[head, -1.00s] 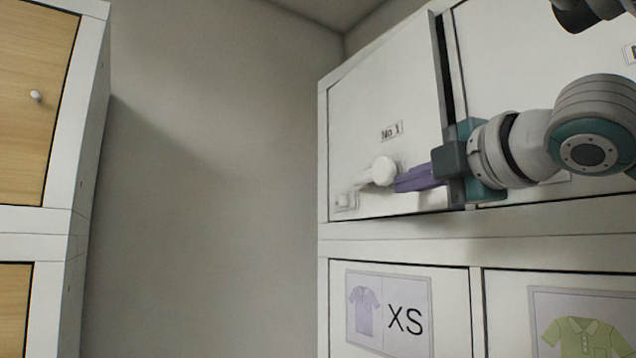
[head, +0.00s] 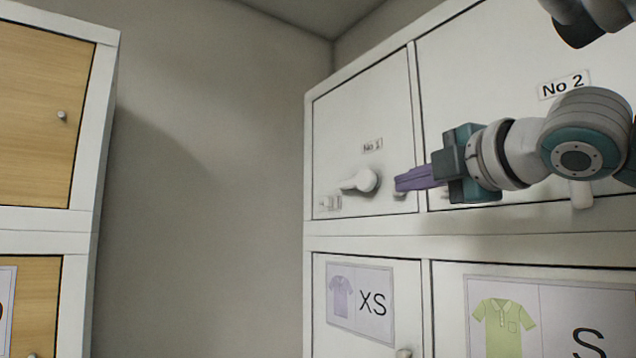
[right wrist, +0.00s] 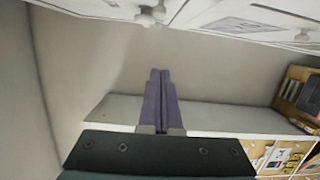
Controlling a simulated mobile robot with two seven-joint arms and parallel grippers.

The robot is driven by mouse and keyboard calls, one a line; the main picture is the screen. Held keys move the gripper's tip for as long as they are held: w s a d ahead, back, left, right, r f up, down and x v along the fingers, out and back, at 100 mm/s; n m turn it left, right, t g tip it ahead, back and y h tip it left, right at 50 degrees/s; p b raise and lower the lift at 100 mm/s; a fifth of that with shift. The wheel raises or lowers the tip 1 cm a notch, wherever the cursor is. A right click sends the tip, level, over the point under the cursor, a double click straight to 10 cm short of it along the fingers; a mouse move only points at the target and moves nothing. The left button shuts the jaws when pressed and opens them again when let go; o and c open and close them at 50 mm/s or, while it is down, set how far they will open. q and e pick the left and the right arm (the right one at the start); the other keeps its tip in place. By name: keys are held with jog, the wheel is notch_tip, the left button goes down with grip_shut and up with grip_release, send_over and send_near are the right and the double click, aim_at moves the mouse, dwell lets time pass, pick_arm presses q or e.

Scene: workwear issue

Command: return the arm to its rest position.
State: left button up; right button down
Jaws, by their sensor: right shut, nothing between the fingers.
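My right gripper (head: 400,183) is in front of the white locker doors in the head view, its purple fingers pointing left. The fingers are shut with nothing between them; they also show together in the right wrist view (right wrist: 158,95). The locker door marked No 1 (head: 345,110) looks closed flush with its frame. Its white lever handle (head: 362,181) is just left of the fingertips in the picture; a gap shows between them. My left gripper is not in view.
The No 2 door (head: 490,80) is behind my right arm. Below are doors with an XS shirt label (head: 358,300) and a green S shirt label (head: 505,325). A wooden-door cabinet (head: 45,110) stands at left. Bare wall (head: 210,180) lies between the cabinets.

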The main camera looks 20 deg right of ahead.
jog(key=s+a+f+m+g, duration=0.2)
jog(key=s+a+f, duration=0.1)
jog(key=f, duration=0.5)
jog(key=s+a+f+m+g, duration=0.2)
jog(key=s+a+f+m, duration=0.1)
jog(key=f, duration=0.6)
jog(key=s+a+f+m+g, duration=0.2)
jog(key=s+a+f, duration=0.15)
jog(key=f, duration=0.45)
jog(key=s+f+m+g, duration=0.2)
jog(key=s+f+m, duration=0.1)
jog(key=s, duration=0.5)
jog(key=s+f+m+g, duration=0.3)
jog(key=s+f, duration=0.3)
jog(key=s, duration=0.1)
jog(key=s+f+m+g+h, duration=0.1)
jog(key=s+f+m+g, duration=0.2)
jog(key=s, duration=0.5)
notch_tip(320, 180, down, 2)
jog(key=shift+s+f+m, duration=0.25)
jog(key=shift+s+m, duration=0.1)
jog(key=shift+m, duration=0.25)
jog(key=c, duration=1.6)
grip_release()
jog(key=shift+d, duration=0.1)
